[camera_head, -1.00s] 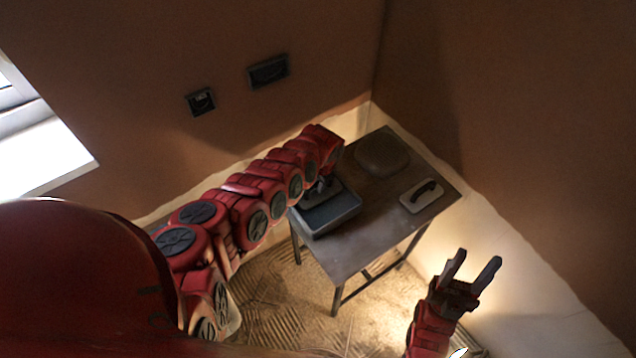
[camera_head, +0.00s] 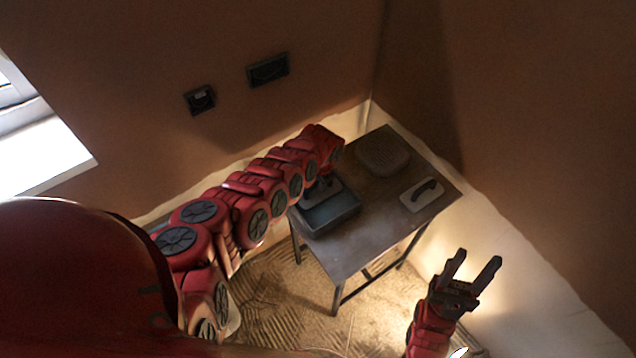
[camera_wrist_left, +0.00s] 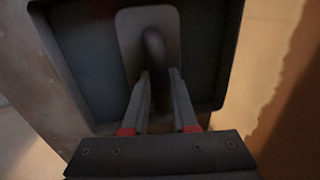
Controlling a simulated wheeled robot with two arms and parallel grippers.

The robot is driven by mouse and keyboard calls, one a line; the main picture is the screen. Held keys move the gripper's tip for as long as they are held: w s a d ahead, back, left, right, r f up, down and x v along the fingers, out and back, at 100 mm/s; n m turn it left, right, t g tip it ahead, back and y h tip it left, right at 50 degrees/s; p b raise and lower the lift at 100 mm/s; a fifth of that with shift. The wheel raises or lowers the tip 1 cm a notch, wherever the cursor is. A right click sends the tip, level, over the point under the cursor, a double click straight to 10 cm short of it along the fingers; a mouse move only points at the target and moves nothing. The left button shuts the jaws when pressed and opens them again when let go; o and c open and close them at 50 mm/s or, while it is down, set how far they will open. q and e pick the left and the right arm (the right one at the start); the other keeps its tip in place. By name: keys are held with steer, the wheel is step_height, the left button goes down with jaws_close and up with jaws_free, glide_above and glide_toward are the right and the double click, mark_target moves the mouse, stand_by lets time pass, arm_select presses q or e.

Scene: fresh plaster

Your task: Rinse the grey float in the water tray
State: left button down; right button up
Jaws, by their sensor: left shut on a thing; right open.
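The grey float (camera_wrist_left: 133,33) is a flat plate with a dark upright handle. My left gripper (camera_wrist_left: 157,84) is shut on that handle. The float is over or inside the dark water tray (camera_head: 332,217), within its rim in the left wrist view. I cannot tell whether it touches the water. In the head view the float (camera_head: 323,191) is partly hidden by my left arm. My right gripper (camera_head: 473,275) is open and empty, off the table's right front side.
The tray stands on a small metal-legged table (camera_head: 352,256). A second float (camera_head: 421,196) with a dark handle lies at its right edge. A dark rounded lump (camera_head: 383,156) sits at the back corner. The front part of the table is clear. Walls stand close behind.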

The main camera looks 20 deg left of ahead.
mark_target(318, 181)
stand_by(0.5)
arm_select(q)
step_height(318, 181, up, 5)
steer(key=p, duration=0.5)
steer(key=shift+s+f, duration=0.1)
steer(key=shift+w+r+b, duration=0.2)
steer(key=shift+r+b, duration=0.1)
steer(key=shift+r, duration=0.25)
steer(key=shift+s+r, duration=0.1)
steer(key=shift+r, duration=0.45)
